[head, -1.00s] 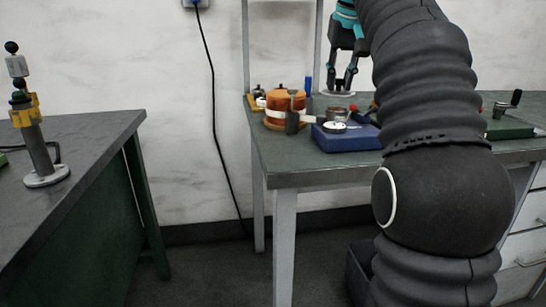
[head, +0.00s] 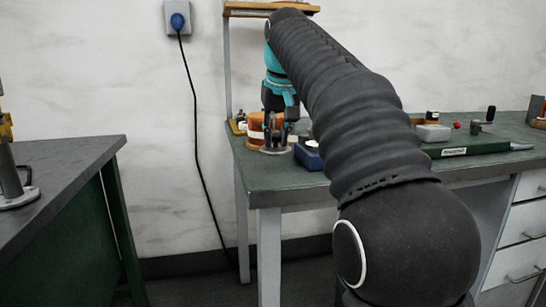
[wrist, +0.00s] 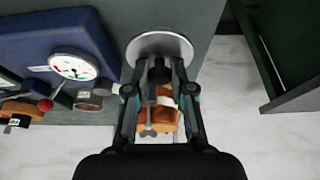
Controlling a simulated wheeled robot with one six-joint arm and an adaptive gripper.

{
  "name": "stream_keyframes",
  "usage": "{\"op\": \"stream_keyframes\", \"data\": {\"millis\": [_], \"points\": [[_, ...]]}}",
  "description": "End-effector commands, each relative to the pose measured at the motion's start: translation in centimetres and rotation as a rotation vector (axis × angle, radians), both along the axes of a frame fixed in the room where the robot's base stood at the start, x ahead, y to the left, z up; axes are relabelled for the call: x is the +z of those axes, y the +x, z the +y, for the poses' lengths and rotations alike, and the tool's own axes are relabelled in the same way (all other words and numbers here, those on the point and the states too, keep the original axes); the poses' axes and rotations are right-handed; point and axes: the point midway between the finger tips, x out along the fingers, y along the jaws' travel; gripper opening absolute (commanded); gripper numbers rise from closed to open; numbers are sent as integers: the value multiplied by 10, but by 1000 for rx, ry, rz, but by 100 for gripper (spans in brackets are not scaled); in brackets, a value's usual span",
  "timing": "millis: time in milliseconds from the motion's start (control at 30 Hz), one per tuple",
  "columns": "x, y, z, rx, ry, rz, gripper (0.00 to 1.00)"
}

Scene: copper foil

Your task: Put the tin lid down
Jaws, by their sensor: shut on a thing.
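The tin lid is a round, pale metal disc (wrist: 160,42) in the wrist view, just beyond my fingertips. In the head view the lid (head: 275,151) shows as a thin rim under my gripper (head: 276,142), low over the front left part of the green bench top (head: 270,182). My gripper (wrist: 160,72) is shut on the lid, around a dark part at its middle. I cannot tell whether the lid touches the bench.
The orange foil roll (head: 255,125) stands just behind my gripper. A blue box with a dial (head: 308,156) is close on the right. The bench's edge is near the lid. A grey bench (head: 75,155) stands apart on the left.

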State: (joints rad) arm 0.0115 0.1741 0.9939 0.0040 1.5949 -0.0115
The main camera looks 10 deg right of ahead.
Motion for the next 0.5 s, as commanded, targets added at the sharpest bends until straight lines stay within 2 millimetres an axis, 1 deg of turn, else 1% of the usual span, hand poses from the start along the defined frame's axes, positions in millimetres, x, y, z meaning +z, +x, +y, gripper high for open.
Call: {"op": "stream_keyframes", "data": {"millis": [67,167,400,500], "points": [[-4,6,4,0,0,0,0],[-8,8,5,-1,0,1,0],[-40,7,5,-1,0,0,0],[-46,8,5,-1,0,0,0]]}}
